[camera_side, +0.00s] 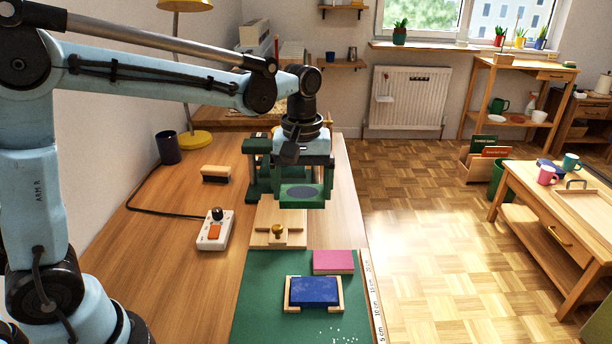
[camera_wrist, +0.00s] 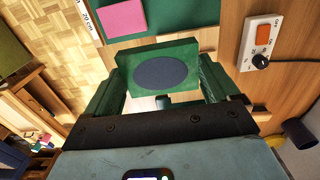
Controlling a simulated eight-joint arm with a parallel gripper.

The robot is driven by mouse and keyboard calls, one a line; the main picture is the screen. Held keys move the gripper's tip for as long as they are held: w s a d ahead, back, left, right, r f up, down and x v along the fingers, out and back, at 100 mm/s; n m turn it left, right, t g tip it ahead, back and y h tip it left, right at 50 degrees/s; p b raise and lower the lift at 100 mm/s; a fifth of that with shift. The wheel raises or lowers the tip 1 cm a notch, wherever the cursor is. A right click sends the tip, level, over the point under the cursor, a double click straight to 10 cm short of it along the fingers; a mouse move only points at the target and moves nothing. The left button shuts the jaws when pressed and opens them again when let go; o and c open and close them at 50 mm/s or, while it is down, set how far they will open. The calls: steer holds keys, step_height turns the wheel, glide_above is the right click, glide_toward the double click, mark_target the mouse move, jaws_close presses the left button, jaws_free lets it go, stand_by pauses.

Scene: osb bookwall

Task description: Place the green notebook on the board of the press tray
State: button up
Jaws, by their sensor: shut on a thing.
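My gripper (camera_side: 303,182) is shut on the green notebook (camera_side: 297,203), which has a dark blue oval on its face. It holds the notebook in the air past the far edge of the green mat. The wrist view shows the notebook (camera_wrist: 188,54) between the green fingers. A low wooden tray (camera_side: 341,306) with pale side rails is on the mat, nearer the side camera, with a blue book-like block (camera_side: 314,291) in it. A wooden board (camera_side: 265,239) with a brass knob is below the notebook. I cannot tell which wooden piece is the press tray.
A pink notebook (camera_side: 333,261) lies on the green mat (camera_side: 262,300), beyond the blue block. A switch box (camera_side: 215,231) with a cable, a brush (camera_side: 215,174) and a dark cup (camera_side: 168,148) stand on the left. A ruler (camera_side: 374,295) runs along the bench's right edge.

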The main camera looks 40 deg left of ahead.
steer(key=w+a+f, duration=0.1)
steer(key=a+f, duration=0.1)
steer(key=a, duration=0.2)
steer(key=w+a+f, duration=0.1)
steer(key=a+f, duration=0.1)
steer(key=a, duration=0.1)
steer(key=w+a+f, duration=0.2)
steer(key=a, duration=0.2)
steer(key=shift+a+f, duration=0.3)
steer(key=shift+f, duration=2.15)
steer(key=o, duration=0.8)
steer(key=shift+f, duration=0.15)
